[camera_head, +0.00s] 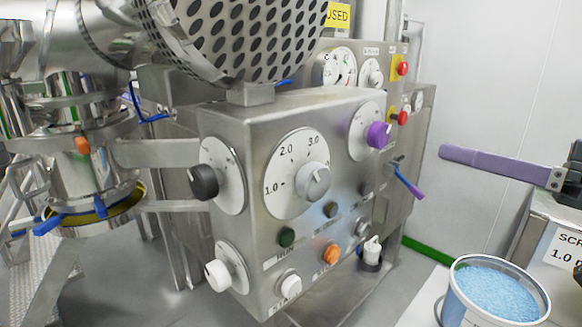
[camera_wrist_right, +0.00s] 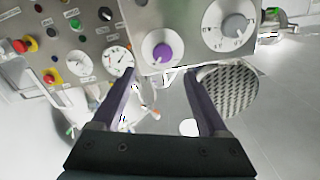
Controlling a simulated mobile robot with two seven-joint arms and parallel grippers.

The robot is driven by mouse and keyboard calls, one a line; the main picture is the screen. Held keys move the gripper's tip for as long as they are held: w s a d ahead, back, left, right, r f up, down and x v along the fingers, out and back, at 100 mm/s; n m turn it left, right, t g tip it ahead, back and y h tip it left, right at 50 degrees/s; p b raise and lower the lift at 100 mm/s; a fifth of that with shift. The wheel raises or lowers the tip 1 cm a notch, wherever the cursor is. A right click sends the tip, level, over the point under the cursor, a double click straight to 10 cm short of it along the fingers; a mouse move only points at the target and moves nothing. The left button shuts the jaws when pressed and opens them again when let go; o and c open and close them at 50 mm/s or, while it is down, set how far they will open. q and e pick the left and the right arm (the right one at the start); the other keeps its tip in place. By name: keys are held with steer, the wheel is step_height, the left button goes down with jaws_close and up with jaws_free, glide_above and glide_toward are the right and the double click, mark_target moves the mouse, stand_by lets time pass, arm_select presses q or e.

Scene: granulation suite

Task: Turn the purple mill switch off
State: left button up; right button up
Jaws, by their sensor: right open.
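The purple mill switch (camera_head: 379,135) is a round knob on a white dial at the upper right of the steel control panel (camera_head: 232,140). It also shows as a purple knob (camera_wrist_right: 162,52) in the wrist view, at top centre. My right gripper (camera_head: 447,153) comes in from the right with its purple fingers pointing at the panel. In the head view it is to the right of the switch with a gap between them. In the wrist view its jaws (camera_wrist_right: 160,78) are open and empty, and the knob appears between and beyond the fingertips. My left gripper is not in view.
A large dial with a grey knob (camera_head: 313,181) and a black knob (camera_head: 204,181) share the panel. A lever with a purple end (camera_head: 409,186) sticks out right of the panel. A tub of blue granules (camera_head: 494,293) stands lower right. A perforated drum (camera_head: 240,35) overhangs the panel.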

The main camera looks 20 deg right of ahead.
mark_target(385, 135)
steer(key=shift+a+x, duration=0.2)
steer(key=shift+x, duration=4.8)
steer(key=shift+s+r, duration=0.1)
steer(key=shift+c, duration=0.4)
jaws_close()
